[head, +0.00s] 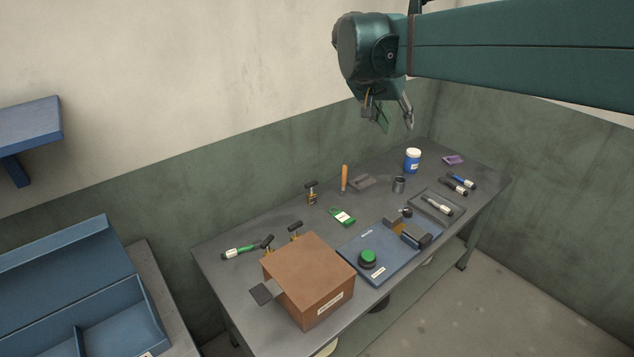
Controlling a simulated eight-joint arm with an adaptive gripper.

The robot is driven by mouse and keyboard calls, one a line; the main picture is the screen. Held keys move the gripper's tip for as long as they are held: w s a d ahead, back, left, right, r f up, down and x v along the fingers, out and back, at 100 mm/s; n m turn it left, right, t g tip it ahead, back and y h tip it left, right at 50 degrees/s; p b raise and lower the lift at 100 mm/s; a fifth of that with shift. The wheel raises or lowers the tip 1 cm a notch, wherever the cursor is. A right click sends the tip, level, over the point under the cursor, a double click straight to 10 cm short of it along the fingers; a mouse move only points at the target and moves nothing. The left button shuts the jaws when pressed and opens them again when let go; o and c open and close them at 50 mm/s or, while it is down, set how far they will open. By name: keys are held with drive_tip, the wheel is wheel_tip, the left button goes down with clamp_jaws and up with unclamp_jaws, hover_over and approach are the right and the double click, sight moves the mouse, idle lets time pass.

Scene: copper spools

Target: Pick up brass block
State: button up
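A small brass-coloured block (392,224) sits on the blue mat (362,247), left of a dark vise-like fixture (416,236); I take it for the brass block, but it is small and its edges are hard to make out. My gripper (397,123) hangs high above the back of the table, well apart from the block. Its two fingers are spread, with nothing visible between them.
A brown box (312,274) stands at the table's front left. A green button (368,257) is on the mat. Brass-bodied clamps (311,195), a grey cup (399,185), a white-lidded blue jar (413,161) and a tray with a marker (437,205) stand around.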

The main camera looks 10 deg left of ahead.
drive_tip(key=w+a+f+m+t+h+b, duration=0.15)
drive_tip(key=w+a+f, duration=0.25)
drive_tip(key=w+a, duration=0.55)
drive_tip(key=w+a+f+m+h, duration=0.25)
drive_tip(key=w+a, duration=0.35)
drive_tip(key=a, duration=0.6)
drive_tip(key=w+a+f+m+t+h+b, duration=0.1)
drive_tip(key=w+a+f+m, duration=0.1)
drive_tip(key=w+a+f, duration=0.5)
approach(311, 194)
drive_tip(key=x, duration=0.2)
drive_tip(key=shift+w+d+f, duration=0.2)
drive_tip(key=shift+w+d, duration=0.05)
drive_tip(key=shift+w, duration=0.05)
drive_tip(key=shift+f, duration=0.3)
drive_tip(key=shift+x, duration=1.25)
